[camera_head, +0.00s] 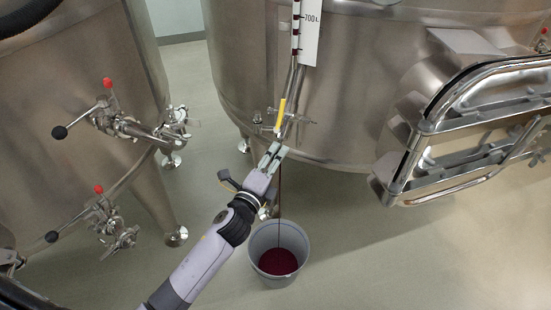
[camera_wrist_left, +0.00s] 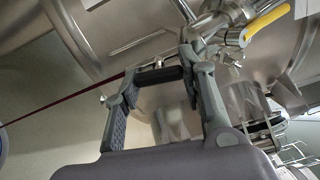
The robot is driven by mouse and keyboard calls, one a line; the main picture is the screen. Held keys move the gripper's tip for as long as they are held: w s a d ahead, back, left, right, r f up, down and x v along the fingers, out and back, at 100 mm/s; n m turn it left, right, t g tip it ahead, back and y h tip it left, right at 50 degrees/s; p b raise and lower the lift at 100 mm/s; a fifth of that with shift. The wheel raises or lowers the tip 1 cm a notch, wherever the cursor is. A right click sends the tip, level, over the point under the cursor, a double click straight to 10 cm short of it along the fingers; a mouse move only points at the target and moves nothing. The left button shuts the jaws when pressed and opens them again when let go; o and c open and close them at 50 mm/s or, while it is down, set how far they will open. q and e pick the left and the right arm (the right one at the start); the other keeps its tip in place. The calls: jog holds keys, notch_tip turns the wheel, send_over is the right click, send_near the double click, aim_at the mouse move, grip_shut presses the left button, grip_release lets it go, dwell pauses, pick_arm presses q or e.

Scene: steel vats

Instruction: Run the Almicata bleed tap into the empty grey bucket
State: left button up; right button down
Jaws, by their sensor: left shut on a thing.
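The grey bucket (camera_head: 258,262) stands on the floor below the middle vat, with dark red liquid (camera_head: 278,262) in its bottom. A thin dark red stream (camera_head: 279,205) falls into it from the tap area; the stream also shows in the left wrist view (camera_wrist_left: 65,101). My left gripper (camera_head: 273,151) is at the tap fittings, just below the yellow lever (camera_head: 281,111). In the left wrist view its fingers (camera_wrist_left: 158,78) are shut on a short dark bar (camera_wrist_left: 157,75), apparently the tap handle. The yellow lever (camera_wrist_left: 264,23) lies beyond the fingers. The spout itself is hidden.
The middle steel vat (camera_head: 345,85) has a level scale (camera_head: 310,30) above the tap and an open hatch door (camera_head: 460,130) at right. Another vat (camera_head: 60,80) with red-knobbed valves (camera_head: 108,84) stands at left. The floor right of the bucket is clear.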

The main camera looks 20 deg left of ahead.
pick_arm(q)
jog(key=o, duration=1.2)
jog(key=shift+c, duration=0.2)
